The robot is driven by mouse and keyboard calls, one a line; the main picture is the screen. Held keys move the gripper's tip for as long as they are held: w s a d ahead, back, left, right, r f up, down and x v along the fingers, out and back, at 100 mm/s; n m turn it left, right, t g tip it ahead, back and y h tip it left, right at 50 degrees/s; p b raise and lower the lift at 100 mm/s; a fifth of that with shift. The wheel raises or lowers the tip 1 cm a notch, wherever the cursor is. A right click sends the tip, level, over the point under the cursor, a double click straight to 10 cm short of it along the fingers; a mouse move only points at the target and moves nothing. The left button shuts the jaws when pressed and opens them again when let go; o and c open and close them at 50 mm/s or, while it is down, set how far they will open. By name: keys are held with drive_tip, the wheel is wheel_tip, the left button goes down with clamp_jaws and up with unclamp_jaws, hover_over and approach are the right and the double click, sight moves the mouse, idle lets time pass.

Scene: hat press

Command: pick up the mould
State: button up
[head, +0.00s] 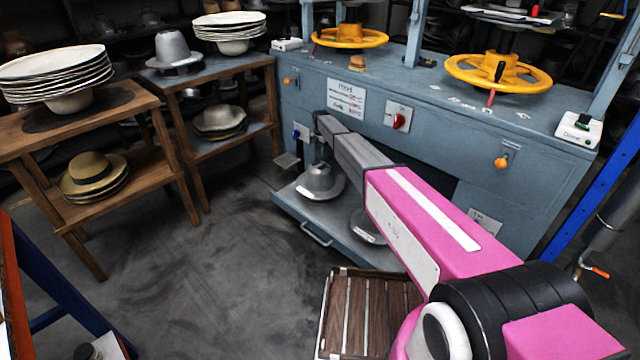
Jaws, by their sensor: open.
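A grey metal hat-shaped mould (319,180) with a wide brim and a label sits on the low pulled-out tray (335,245) of the blue press. A second grey mould (367,228) stands to its right on the same tray, mostly hidden behind my arm. Another grey hat-shaped mould (172,48) rests on the top of the middle wooden table. My gripper (320,151) points down just above the crown of the left mould on the tray. It is open and small in the picture; whether it touches the crown is hard to tell.
The blue press (440,110) with yellow handwheels stands behind my arm. Wooden tables with stacked plates (60,72) and hats (92,172) stand at the left. A slatted wooden crate (345,315) is on the floor. The floor left of the tray is clear.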

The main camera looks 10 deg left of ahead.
sight(320, 165)
wheel_tip(320, 165, down, 11)
drive_tip(key=shift+s+r, duration=0.1)
drive_tip(key=shift+s, duration=0.05)
drive_tip(key=shift+a+r, duration=0.1)
clamp_jaws()
idle(0.4)
